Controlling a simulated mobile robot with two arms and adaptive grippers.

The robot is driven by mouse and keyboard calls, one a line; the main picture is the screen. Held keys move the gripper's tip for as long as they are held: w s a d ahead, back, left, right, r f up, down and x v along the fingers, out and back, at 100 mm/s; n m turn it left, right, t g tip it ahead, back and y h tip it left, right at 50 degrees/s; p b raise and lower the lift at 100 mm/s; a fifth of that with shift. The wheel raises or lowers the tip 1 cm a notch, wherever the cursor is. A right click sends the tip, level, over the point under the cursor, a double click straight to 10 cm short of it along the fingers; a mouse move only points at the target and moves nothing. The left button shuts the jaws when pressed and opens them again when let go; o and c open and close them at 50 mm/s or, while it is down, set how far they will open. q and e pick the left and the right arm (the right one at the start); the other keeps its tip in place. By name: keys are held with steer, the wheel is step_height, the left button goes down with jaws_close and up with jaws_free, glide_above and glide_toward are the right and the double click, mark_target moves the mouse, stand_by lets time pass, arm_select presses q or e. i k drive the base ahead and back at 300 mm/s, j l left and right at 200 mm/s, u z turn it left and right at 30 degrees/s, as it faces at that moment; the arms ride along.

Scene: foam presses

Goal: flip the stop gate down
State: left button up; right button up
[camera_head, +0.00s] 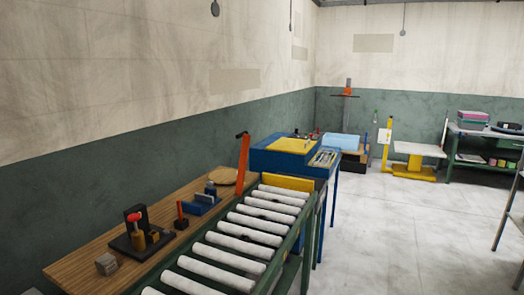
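The stop gate, a yellow plate (287,182), stands across the far end of the roller conveyor (237,247). It looks upright, with its face toward me. An orange lever (243,160) with a dark-tipped end rises steeply at the gate's left side. Whether the lever joins the gate cannot be made out. Neither of my grippers shows in the head view.
A wooden bench (78,254) left of the conveyor holds a small press (138,230) with a red knob and several small blocks. A blue table (283,158) stands beyond the gate. Open floor (385,240) lies to the right.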

mark_target(247, 138)
steer(key=i+l+u, duration=0.4)
steer(key=u, duration=0.3)
steer(key=i+l+u, duration=0.25)
steer(key=u, duration=0.15)
steer(key=i+l, duration=0.15)
steer(key=l, duration=0.3)
steer(key=i+l+u, duration=0.15)
steer(key=l, duration=0.25)
steer(key=i+l, duration=0.1)
steer(key=l, duration=0.35)
steer(key=i+l+u, duration=0.15)
steer(key=l, duration=0.3)
steer(key=i+l, duration=0.1)
steer(key=l, duration=0.35)
steer(key=i+l+u, duration=0.15)
steer(key=l, duration=0.3)
steer(key=k, duration=0.1)
